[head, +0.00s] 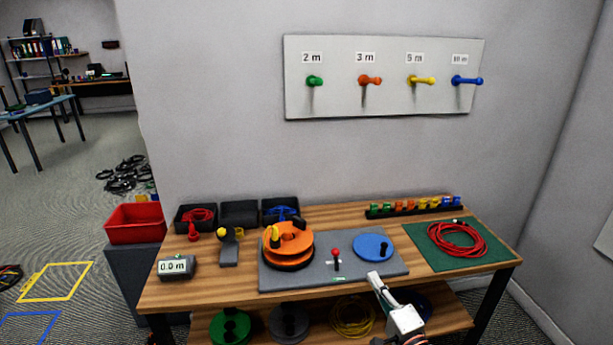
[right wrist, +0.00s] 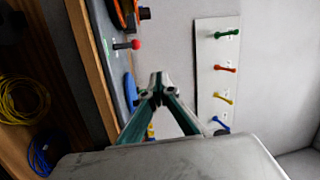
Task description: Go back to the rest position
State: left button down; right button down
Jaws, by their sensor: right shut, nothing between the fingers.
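My right gripper (head: 373,277) shows in the head view at the front edge of the wooden workbench (head: 220,295), to the right of centre. In the right wrist view my right gripper (right wrist: 157,82) has its fingers together and nothing between them. It is apart from the blue disc (head: 373,247) on the grey plate (head: 300,280). A coiled red cable (head: 457,239) lies on the green mat (head: 490,260), to the right of the gripper. My left gripper is not in view.
A wall board (head: 340,100) holds green, orange, yellow and blue pegs. An orange reel (head: 288,246) and a red-knobbed lever (head: 336,256) are on the plate. Black bins (head: 239,214) stand at the back. A red bin (head: 135,223) stands left. Spools and cables fill the lower shelf.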

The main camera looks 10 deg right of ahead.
jog(key=s+a+f+n+g, duration=0.1)
jog(key=s+f+n, duration=0.4)
jog(key=s, duration=0.5)
jog(key=s+a+f+n+g+h, duration=0.1)
jog(key=s+f+n+g, duration=0.3)
jog(key=s, duration=0.6)
jog(key=s+a+f+n+g, duration=0.2)
jog(key=s+f+n+g, duration=0.1)
jog(key=s+f+n, duration=0.5)
jog(key=shift+s+a+n+h, duration=0.3)
jog(key=shift+s+a+n, duration=0.05)
jog(key=shift+s+n, duration=0.5)
jog(key=shift+f, duration=0.1)
